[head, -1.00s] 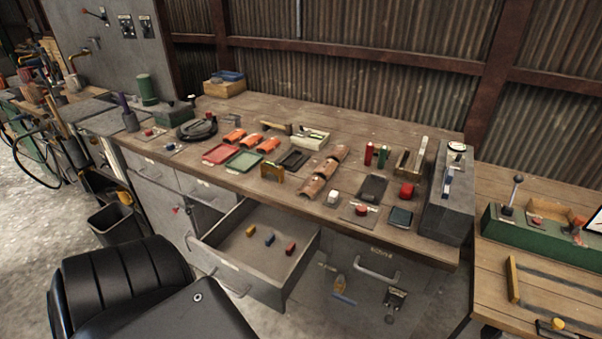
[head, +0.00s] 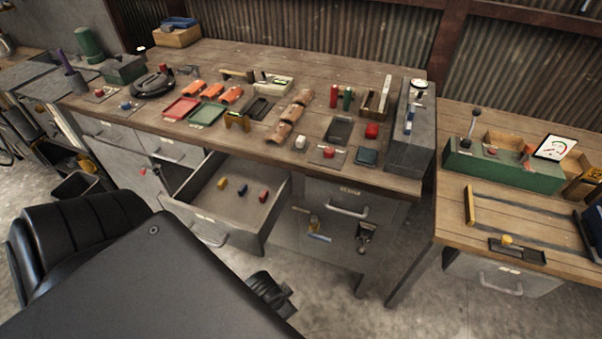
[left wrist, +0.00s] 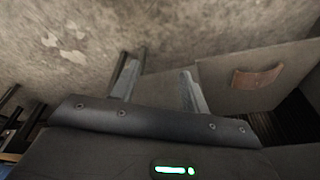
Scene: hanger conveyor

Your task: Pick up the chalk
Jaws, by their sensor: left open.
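I cannot pick out the chalk for certain. The open drawer (head: 200,213) juts out below the workbench. My left gripper (left wrist: 161,70) shows in the left wrist view, its two fingers apart and nothing between them, above a grey concrete floor. A grey panel with a brown curved piece (left wrist: 257,77) is to its right. No right gripper is seen.
The wooden workbench (head: 330,68) carries red (head: 181,108) and green (head: 207,113) trays, orange pieces and a grey box (head: 411,135). A second table (head: 480,230) with a green control unit (head: 495,165) stands at right.

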